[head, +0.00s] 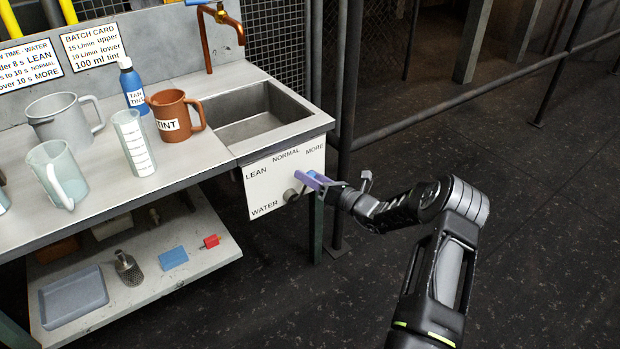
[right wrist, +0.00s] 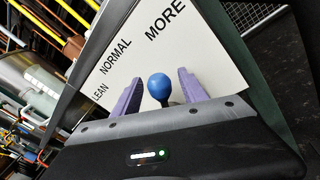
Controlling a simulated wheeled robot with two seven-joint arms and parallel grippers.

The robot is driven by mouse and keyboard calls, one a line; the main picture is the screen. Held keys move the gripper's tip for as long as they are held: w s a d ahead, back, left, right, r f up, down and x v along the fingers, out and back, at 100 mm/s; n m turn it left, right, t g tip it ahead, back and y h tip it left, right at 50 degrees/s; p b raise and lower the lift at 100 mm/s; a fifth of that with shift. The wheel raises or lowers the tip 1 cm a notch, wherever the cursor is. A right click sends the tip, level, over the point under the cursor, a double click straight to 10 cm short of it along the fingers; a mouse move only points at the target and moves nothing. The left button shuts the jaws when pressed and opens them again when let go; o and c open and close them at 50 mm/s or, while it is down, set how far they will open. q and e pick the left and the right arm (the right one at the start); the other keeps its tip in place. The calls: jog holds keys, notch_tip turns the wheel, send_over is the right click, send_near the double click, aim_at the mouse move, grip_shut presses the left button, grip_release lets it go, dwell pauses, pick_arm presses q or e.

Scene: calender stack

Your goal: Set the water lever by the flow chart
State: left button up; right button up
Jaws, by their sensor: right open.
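The water lever stands on a white panel (head: 265,183) marked LEAN, NORMAL, MORE and WATER on the bench front. Its round hub (head: 290,196) shows in the head view. Its blue knob (right wrist: 159,86) shows between the two purple fingers in the right wrist view, with gaps on both sides. My right gripper (head: 317,181) is open at the panel and partly hides the lever, so its exact setting is hard to tell. The flow chart (head: 26,68) is on the back wall, cut off at left; it lists LEAN, NORMAL and MORE against seconds. My left gripper is out of view.
A batch card (head: 93,47) hangs beside the chart. A sink (head: 250,115) with a copper tap (head: 208,40) is above the panel. Jugs, a brown TINT mug (head: 174,117) and a blue bottle (head: 131,85) stand on the bench. Open floor lies right.

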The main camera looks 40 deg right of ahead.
jog(key=shift+c, duration=0.3)
grip_shut()
dwell(1.1)
